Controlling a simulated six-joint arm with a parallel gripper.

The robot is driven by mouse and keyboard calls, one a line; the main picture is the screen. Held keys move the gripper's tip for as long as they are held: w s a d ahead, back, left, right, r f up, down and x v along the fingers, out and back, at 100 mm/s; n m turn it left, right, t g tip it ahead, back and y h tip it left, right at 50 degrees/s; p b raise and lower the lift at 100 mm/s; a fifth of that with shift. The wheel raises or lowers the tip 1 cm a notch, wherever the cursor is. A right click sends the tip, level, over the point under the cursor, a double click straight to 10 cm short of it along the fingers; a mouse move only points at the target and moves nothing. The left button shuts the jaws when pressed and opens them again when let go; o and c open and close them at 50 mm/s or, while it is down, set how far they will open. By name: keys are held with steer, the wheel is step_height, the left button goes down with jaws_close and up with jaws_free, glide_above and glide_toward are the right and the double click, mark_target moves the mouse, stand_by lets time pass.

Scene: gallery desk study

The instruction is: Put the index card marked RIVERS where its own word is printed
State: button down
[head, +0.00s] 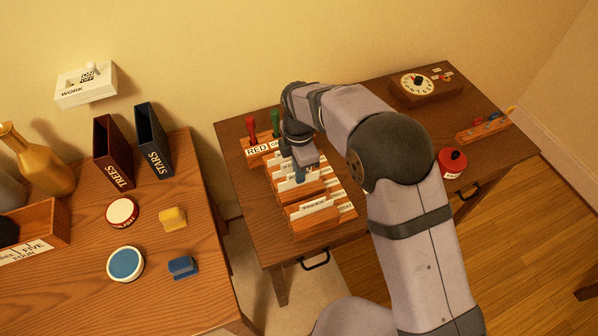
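A wooden card rack (322,222) stands on the far desk with several white index cards in stepped rows. The front card (313,208) carries a word that looks like TREES. The words on the cards behind are too small or covered to read, so I cannot pick out the RIVERS card or the place printed with its word. My gripper (300,174) points down over the back rows of the rack, at or just above the cards. Its fingertips are partly hidden, and I cannot tell whether it holds a card.
A block labelled RED (258,150) with red and green handles stands behind the rack. My arm covers the desk's middle. A red pot (452,163) and a dial box (418,86) are to the right. The left table (150,290) holds TREES (115,155) and STARS (153,140) files.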

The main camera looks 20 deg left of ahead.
steer(key=shift+f, duration=0.4)
steer(key=shift+f, duration=0.2)
steer(key=c, duration=2)
jaws_free()
steer(key=shift+r, duration=0.1)
step_height(320, 180, up, 12)
steer(key=b, duration=0.1)
steer(key=shift+r, duration=0.15)
